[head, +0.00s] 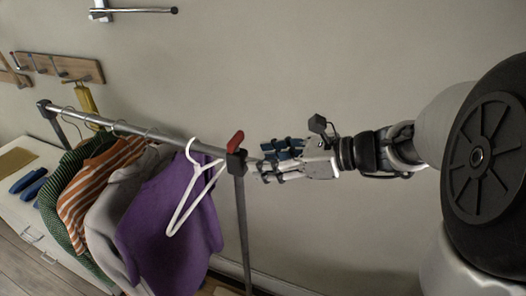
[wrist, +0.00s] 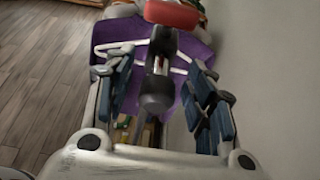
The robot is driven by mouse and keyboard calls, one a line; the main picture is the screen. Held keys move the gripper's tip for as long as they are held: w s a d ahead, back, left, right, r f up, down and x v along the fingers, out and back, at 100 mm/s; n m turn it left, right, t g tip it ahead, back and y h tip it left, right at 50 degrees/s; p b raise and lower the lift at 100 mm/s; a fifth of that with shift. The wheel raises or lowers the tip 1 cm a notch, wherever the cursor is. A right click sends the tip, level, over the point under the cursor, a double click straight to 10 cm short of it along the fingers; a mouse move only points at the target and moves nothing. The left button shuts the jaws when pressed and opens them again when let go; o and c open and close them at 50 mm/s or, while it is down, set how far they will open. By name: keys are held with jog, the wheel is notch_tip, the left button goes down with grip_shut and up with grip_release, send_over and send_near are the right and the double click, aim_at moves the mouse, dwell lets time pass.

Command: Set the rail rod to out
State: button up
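The grey rail rod (head: 145,132) runs across the top of the clothes rack and passes into a dark corner clamp (head: 237,161) with a red lever (head: 236,141). In the wrist view a dark rounded rod end (wrist: 156,92) sticks out of the clamp toward me; the red lever (wrist: 172,14) is above it. My gripper (head: 260,165) is just right of the clamp. In the wrist view my gripper (wrist: 163,90) is open, with one blue-padded finger on each side of the rod end and visible gaps to both. In the head view my fingers hide the rod end.
Several garments hang from the rod, with a purple one (head: 170,215) and an empty white hanger (head: 190,190) nearest the clamp. The rack's post (head: 243,225) stands below. A wooden hook board (head: 60,67) is on the wall. A white cabinet (head: 60,235) is at left.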

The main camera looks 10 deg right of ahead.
grip_shut()
dwell(0.4)
